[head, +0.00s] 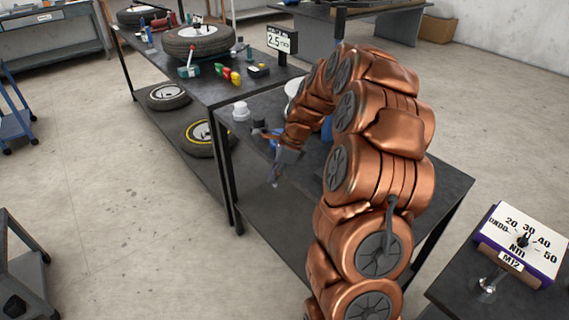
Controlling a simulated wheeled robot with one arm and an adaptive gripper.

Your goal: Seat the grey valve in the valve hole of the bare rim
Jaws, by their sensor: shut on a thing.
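My gripper (277,172) hangs at the end of my copper-coloured arm, pointing down over the front edge area of the near dark bench (254,104). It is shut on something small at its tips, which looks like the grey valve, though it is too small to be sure. A pale round thing (292,86) on the near bench, partly hidden behind my arm, may be the bare rim. Its valve hole cannot be made out. My gripper is in front of it and apart from it.
A tyre (198,42), small coloured tools and a "2.5" display (279,40) stand on the far bench. Tyres (168,96) lie on the lower shelf. A torque box (522,242) sits at right.

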